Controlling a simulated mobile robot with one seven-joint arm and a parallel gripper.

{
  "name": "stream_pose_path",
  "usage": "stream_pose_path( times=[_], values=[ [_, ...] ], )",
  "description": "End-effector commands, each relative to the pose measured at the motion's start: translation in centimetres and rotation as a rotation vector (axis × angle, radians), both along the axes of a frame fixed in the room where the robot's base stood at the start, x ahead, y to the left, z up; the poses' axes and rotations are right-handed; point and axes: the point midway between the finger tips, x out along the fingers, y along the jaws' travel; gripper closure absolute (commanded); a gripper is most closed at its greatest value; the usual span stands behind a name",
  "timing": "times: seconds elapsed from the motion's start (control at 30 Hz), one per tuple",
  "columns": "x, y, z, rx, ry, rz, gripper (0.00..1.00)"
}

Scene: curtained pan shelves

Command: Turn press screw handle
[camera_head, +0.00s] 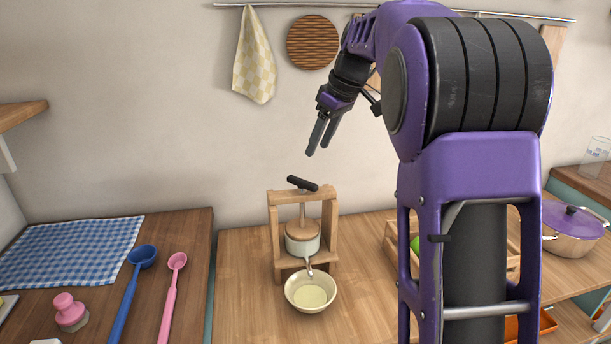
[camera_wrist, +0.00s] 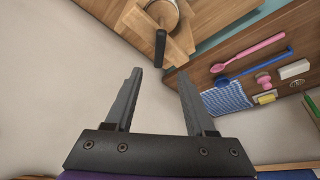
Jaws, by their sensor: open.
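In the wrist view the handle (camera_wrist: 160,48) shows beyond the fingertips, near the top middle. My gripper (camera_head: 316,151) is open and empty, above the handle and apart from it. In the wrist view its two fingers (camera_wrist: 160,90) are spread. A cream bowl (camera_head: 311,304) with pale contents sits under the press spout.
A blue ladle (camera_head: 131,282), a pink ladle (camera_head: 171,300), a pink stamp-like tool (camera_head: 68,311) and a checkered cloth (camera_head: 75,252) lie on the left counter. A wooden crate (camera_head: 393,238) and a lidded pan (camera_head: 572,228) stand right. A towel (camera_head: 253,62) hangs on the wall.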

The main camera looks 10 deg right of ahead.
Motion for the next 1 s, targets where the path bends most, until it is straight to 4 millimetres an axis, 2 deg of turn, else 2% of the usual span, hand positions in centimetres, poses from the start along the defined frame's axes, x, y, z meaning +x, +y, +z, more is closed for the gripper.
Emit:
stream_pose_path(
  times=[0.1,0.3,0.5,0.7,0.93,1.0],
  values=[
    [0.7,0.8,-2.6,0.0,0.004,0.001,0.45],
    [2.0,1.8,-6.5,-0.001,0.003,-0.001,0.45],
    [2.8,2.4,-9.0,-0.001,0.0,-0.001,0.45],
    [3.1,2.7,-9.9,-0.001,-0.001,-0.001,0.45],
    [3.1,2.7,-10.0,-0.001,-0.001,-0.001,0.45],
    [3.1,2.7,-10.0,-0.001,-0.001,-0.001,0.56]
  ],
)
